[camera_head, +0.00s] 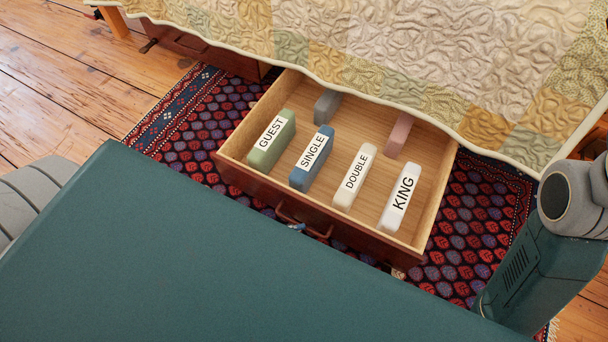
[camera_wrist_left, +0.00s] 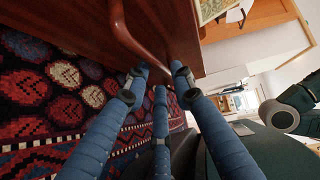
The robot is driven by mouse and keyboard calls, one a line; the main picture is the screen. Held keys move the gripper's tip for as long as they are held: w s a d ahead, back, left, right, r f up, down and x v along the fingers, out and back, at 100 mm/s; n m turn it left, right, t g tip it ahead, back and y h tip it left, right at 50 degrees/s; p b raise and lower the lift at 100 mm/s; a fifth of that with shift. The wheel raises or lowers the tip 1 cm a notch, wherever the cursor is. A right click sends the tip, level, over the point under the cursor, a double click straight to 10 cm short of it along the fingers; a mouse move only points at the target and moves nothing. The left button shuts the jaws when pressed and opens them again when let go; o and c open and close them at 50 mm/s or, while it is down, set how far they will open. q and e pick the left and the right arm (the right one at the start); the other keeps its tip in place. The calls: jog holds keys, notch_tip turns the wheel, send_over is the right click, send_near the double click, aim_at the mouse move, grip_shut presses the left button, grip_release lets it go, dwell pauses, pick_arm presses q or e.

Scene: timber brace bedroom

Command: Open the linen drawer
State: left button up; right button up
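The linen drawer (camera_head: 262,190) is pulled out from under the bed, its wooden inside showing. Labelled bundles stand in it: green GUEST (camera_head: 271,139), blue SINGLE (camera_head: 312,160), cream DOUBLE (camera_head: 355,178) and white KING (camera_head: 400,198). Its dark handle (camera_head: 318,231) is on the front. Only a small blue tip of my left gripper (camera_head: 297,227) shows there, the rest hidden behind my teal body. In the left wrist view, the blue fingers of my left gripper (camera_wrist_left: 159,76) reach to the curved handle (camera_wrist_left: 128,35); whether they grip it is unclear. My right gripper is out of view.
A patchwork quilt (camera_head: 400,45) hangs over the bed edge above the drawer's back. A red patterned rug (camera_head: 185,130) lies under the drawer on a plank floor (camera_head: 60,70). A grey and a pink bundle (camera_head: 398,135) lie further back inside.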

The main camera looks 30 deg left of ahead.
pick_arm(q)
jog(key=v, duration=0.8)
jog(key=shift+a, duration=0.3)
jog(key=shift+s, duration=0.15)
